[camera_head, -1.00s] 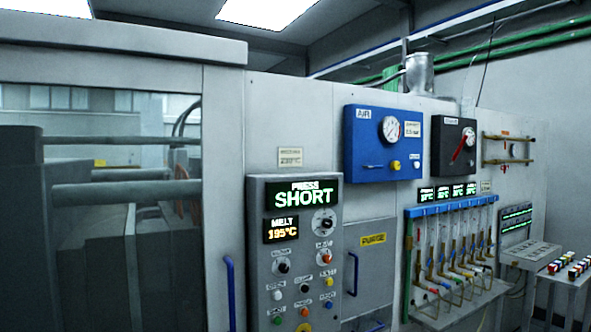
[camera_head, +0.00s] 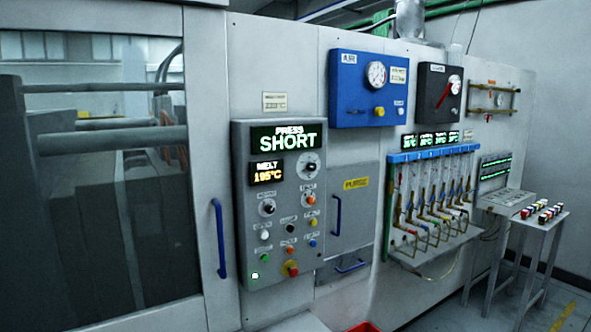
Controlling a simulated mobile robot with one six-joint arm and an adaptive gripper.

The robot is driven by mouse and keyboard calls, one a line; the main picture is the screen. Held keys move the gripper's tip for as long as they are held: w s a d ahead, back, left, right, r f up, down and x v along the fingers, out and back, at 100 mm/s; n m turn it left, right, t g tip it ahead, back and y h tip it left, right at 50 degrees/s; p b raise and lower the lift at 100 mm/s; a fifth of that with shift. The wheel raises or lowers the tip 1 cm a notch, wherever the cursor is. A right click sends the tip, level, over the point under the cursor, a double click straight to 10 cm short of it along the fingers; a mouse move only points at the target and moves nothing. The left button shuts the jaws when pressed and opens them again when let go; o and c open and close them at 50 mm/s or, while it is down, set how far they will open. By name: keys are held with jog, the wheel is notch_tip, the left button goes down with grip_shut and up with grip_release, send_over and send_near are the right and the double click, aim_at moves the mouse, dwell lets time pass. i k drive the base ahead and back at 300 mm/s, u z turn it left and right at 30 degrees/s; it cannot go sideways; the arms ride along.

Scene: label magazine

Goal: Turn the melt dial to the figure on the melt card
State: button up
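The grey press control panel (camera_head: 242,220) stands left of the middle. Its melt display (camera_head: 266,173) reads 195°C in orange. A round dial (camera_head: 309,168) with a pale scale and a dark knob sits to the right of that display; its label is too small to read. A small cream card (camera_head: 275,102) is fixed to the wall just above the panel. It bears a figure in °C that is too blurred to read surely. My gripper is not in view.
The panel also has a green PRESS SHORT display (camera_head: 289,138), several coloured buttons and a red knob (camera_head: 291,268). A blue door handle (camera_head: 219,238) sticks out at left. A blue air box (camera_head: 345,105) and a tube rack (camera_head: 432,156) are to the right.

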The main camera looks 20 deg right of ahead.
aim_at(312, 166)
jog(key=u, duration=0.8)
jog(key=k, duration=1)
jog(key=z, duration=1.25)
jog(key=i, duration=0.55)
jog(key=u, duration=0.2)
